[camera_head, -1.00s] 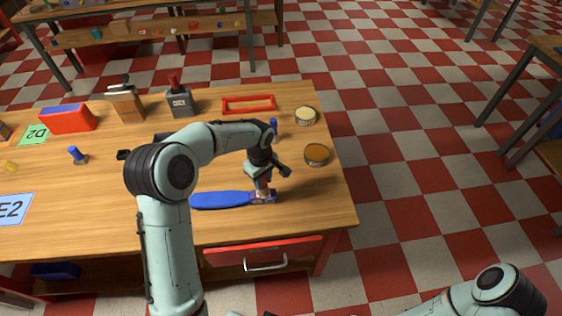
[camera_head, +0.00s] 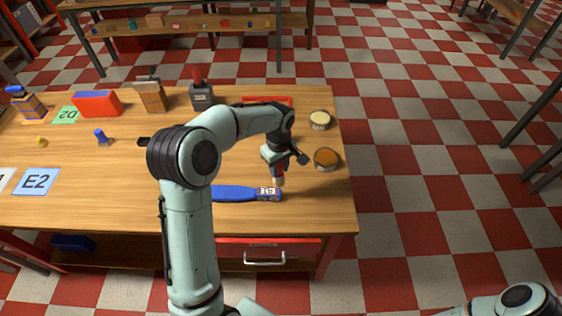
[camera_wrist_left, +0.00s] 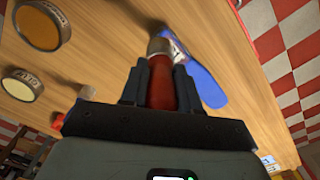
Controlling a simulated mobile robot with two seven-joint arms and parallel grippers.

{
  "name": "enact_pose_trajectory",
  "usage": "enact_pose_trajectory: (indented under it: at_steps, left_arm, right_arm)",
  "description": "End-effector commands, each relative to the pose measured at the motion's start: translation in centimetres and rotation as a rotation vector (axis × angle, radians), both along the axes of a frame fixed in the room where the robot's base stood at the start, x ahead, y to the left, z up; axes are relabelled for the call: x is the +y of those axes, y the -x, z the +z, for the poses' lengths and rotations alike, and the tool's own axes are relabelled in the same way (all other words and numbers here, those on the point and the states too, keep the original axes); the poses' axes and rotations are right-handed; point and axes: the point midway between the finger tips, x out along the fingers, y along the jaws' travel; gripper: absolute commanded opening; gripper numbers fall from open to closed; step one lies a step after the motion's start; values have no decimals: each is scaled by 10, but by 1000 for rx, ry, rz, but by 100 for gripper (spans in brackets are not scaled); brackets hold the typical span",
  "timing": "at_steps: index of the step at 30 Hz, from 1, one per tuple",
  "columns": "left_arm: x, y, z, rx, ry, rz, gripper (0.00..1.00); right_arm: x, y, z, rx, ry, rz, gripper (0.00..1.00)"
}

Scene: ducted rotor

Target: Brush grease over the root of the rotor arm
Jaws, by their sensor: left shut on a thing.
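The blue rotor arm (camera_head: 235,193) lies flat near the table's front edge. Its root (camera_head: 268,194) is a marked fitting at its right end. My left gripper (camera_head: 279,166) is shut on the red handle of a brush (camera_head: 279,181), which points down at the root's far edge. In the left wrist view the brush (camera_wrist_left: 161,84) sits between both fingers, with a pale end beyond them. The rotor arm (camera_wrist_left: 207,88) is partly hidden behind a finger there. I cannot tell whether the brush touches the root. My right gripper is out of view.
An orange-topped tin (camera_head: 326,158) and a cream-topped tin (camera_head: 319,120) stand at the table's right side. A red frame (camera_head: 268,101), a grey box (camera_head: 201,95) and a blue peg (camera_head: 101,137) are farther back or left. A drawer (camera_head: 266,254) is below the front edge.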

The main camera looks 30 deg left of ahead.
Motion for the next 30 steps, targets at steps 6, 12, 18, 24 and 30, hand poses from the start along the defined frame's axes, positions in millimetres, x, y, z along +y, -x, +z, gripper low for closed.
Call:
enact_pose_trajectory:
  at_steps: [6,12,18,24,30]
  left_arm:
    - [4,4,20,-2,0,-1,0]
    - [6,6,24,0,0,-2,0]
    - [6,6,24,0,0,-2,0]
    - [6,6,24,0,0,-2,0]
    - [6,6,24,0,0,-2,0]
  right_arm:
    - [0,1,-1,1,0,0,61]
    - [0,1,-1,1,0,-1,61]
    - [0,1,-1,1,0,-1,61]
    - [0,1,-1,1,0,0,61]
    - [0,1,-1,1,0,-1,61]
